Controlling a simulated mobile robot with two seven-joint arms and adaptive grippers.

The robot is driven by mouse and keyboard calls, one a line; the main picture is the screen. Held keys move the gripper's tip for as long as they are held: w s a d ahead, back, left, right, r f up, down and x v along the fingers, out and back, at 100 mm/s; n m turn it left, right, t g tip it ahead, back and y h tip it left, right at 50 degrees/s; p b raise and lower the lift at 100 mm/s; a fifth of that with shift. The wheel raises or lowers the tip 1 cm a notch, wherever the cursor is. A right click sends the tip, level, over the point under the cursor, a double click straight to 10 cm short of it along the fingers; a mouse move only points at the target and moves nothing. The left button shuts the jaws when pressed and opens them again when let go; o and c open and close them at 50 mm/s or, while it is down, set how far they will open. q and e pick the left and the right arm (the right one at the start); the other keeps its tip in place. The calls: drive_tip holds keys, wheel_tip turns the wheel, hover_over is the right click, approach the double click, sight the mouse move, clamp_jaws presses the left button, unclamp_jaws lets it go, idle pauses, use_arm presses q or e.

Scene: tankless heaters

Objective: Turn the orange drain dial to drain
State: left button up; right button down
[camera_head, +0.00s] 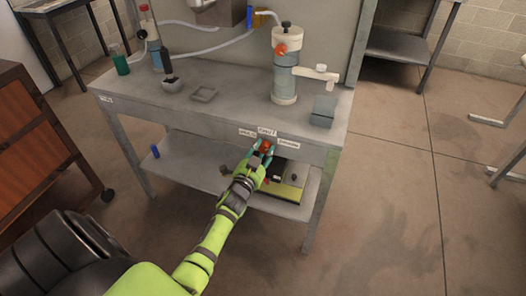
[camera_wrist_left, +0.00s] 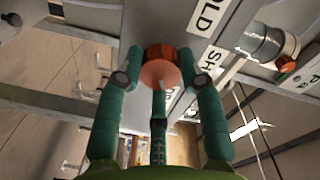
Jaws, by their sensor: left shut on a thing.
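The orange drain dial (camera_wrist_left: 160,68) is on the front edge of the grey bench, beside white labels. In the left wrist view it sits between the green fingers of my left gripper (camera_wrist_left: 163,80), which are closed around its sides. In the head view the dial (camera_head: 266,146) shows as a small orange patch at the fingertips of my left gripper (camera_head: 262,156). The dial's pointer position cannot be made out. My right gripper is not in view.
A lower shelf (camera_head: 190,160) carries a yellow-black device (camera_head: 288,182). A wooden cabinet (camera_head: 35,140) stands at the left.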

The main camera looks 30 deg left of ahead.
use_arm(q)
drive_tip(key=shift+s+a+f, duration=0.2)
drive_tip(key=shift+f, duration=0.2)
drive_tip(key=o, duration=1.1)
drive_tip(key=shift+o, duration=0.2)
drive_tip(key=shift+a+r, duration=0.1)
drive_tip(key=shift+w, duration=0.1)
drive_tip(key=shift+r, duration=0.1)
drive_tip(key=v, duration=1.2)
